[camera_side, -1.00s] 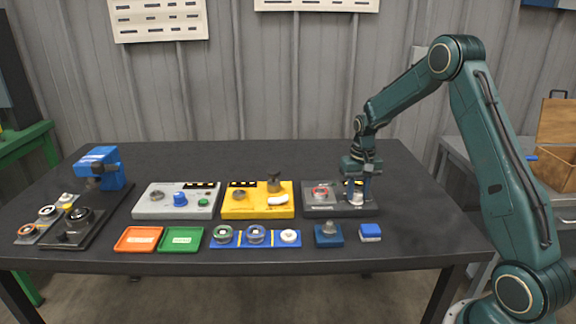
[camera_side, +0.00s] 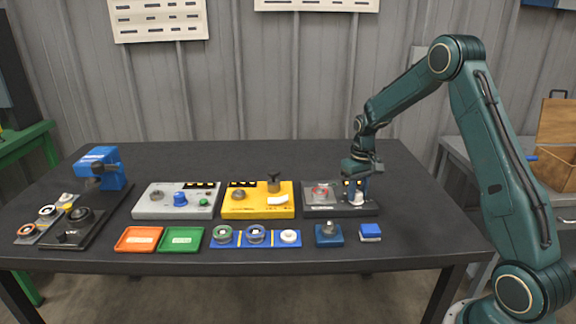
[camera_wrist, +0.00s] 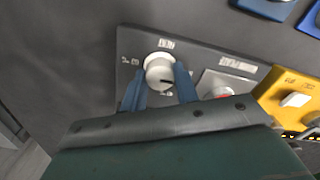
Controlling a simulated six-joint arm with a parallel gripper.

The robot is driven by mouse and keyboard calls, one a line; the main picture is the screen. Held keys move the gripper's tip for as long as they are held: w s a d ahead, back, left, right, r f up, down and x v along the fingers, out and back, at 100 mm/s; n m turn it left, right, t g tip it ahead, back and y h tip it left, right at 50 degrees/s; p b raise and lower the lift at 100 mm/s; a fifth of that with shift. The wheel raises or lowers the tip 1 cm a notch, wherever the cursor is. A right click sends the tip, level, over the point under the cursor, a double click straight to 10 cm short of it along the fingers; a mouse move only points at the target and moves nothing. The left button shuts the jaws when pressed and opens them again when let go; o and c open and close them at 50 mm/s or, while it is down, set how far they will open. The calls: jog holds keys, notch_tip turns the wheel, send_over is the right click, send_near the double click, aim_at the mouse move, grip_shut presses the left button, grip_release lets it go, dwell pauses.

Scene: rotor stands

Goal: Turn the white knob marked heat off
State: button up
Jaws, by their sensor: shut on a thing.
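The white knob (camera_wrist: 158,64) stands on a dark grey panel (camera_wrist: 130,42) in the wrist view. A short dark line on its top runs toward the right of that view. Small white lettering sits around it, too small to read surely. My gripper (camera_wrist: 161,82) has its blue fingers on both sides of the knob, shut on it. In the side view, my gripper (camera_side: 356,187) points down over the right end of the dark panel (camera_side: 334,211). The knob (camera_side: 354,198) shows partly there, behind a finger.
A covered red button (camera_side: 320,190) sits on the same panel, left of the knob. A yellow panel (camera_side: 235,212) and a grey panel (camera_side: 150,213) stand further left. The table behind the panels is clear.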

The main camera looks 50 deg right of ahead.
aim_at(358, 193)
jog(key=o, duration=1)
jog(key=shift+r, duration=0.1)
notch_tip(358, 193, up, 14)
jog(key=shift+f, duration=0.15)
